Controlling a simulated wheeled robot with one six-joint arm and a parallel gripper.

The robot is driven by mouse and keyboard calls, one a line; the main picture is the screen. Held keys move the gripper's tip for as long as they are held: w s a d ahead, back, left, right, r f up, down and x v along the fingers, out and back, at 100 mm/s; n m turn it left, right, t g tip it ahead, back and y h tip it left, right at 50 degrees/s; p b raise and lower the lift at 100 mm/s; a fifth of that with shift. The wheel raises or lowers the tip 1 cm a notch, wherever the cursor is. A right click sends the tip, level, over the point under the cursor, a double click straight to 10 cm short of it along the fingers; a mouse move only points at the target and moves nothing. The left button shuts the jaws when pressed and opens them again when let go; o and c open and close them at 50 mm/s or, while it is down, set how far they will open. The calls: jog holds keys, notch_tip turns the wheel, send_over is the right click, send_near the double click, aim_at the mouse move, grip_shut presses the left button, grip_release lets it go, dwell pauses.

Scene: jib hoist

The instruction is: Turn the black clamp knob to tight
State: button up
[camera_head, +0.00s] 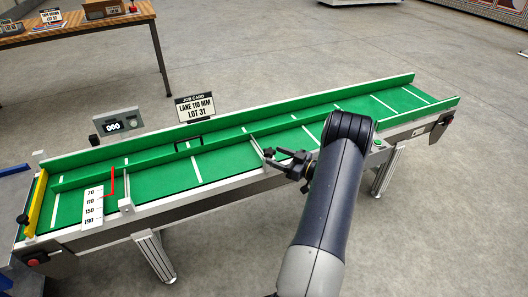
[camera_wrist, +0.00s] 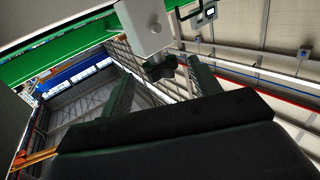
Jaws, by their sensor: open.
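The black clamp knob (camera_wrist: 163,68) shows in the wrist view under a pale grey clamp block (camera_wrist: 146,27). My gripper (camera_wrist: 157,76) is open, with one finger to the left and one to the right of the knob. The knob appears between or just beyond the fingertips; contact is not clear. In the head view my gripper (camera_head: 272,160) is at the near side of the green conveyor, beside a pale bracket (camera_head: 257,146). The knob cannot be told apart from the dark fingers there, and its turn position cannot be read.
The green conveyor (camera_head: 222,163) carries a long guide rail and a second bracket (camera_head: 126,192). A scale plate (camera_head: 92,206) with a red pointer (camera_head: 112,183) is at its left. A card (camera_head: 195,107) reading "LANE 110 MM LOT 31" and a counter box (camera_head: 118,124) stand behind.

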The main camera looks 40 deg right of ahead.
aim_at(265, 151)
jog(key=x, duration=0.5)
jog(key=shift+w+a+b, duration=0.1)
jog(key=shift+w+b, duration=0.25)
jog(key=shift+c, duration=0.3)
jog(key=c, duration=0.9)
